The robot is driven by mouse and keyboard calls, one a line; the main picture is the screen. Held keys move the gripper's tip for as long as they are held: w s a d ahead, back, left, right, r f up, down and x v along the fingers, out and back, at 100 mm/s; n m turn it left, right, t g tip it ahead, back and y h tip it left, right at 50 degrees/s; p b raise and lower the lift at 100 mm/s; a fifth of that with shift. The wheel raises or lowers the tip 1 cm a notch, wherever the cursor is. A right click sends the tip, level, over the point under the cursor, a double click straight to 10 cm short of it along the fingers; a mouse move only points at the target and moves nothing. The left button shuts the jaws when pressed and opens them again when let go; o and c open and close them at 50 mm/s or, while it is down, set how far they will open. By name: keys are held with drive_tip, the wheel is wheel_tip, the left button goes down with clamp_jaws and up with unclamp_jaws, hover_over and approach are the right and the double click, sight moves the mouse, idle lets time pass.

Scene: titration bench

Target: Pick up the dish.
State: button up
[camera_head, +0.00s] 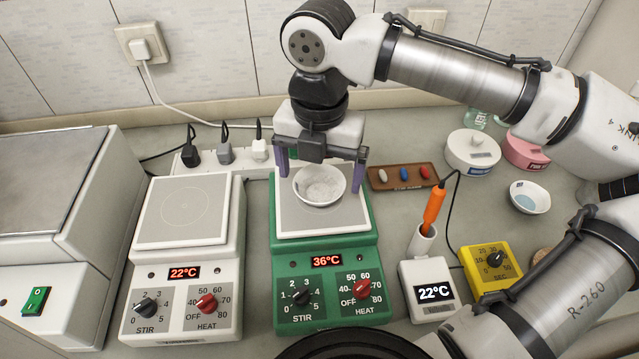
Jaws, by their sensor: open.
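A white round dish (320,185) sits on the pale top plate of the green stirrer-heater (327,257), whose display reads 36°C. Whitish contents show inside the dish. My gripper (320,175) points down over this plate and is open. One purple finger is at the dish's upper left and the other at its right. Whether either finger touches the rim cannot be told. A second white dish (530,197) with pale blue contents stands at the right on the bench.
A white stirrer-heater (182,262) stands left of the green one. A thermometer unit (430,290) with an orange probe (434,207), a yellow timer (492,268) and a brown tray (404,177) stand right. A power strip (222,158) lies behind.

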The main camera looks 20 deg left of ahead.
wheel_tip(320, 180, down, 2)
drive_tip(key=shift+f, duration=0.1)
drive_tip(key=c, duration=1)
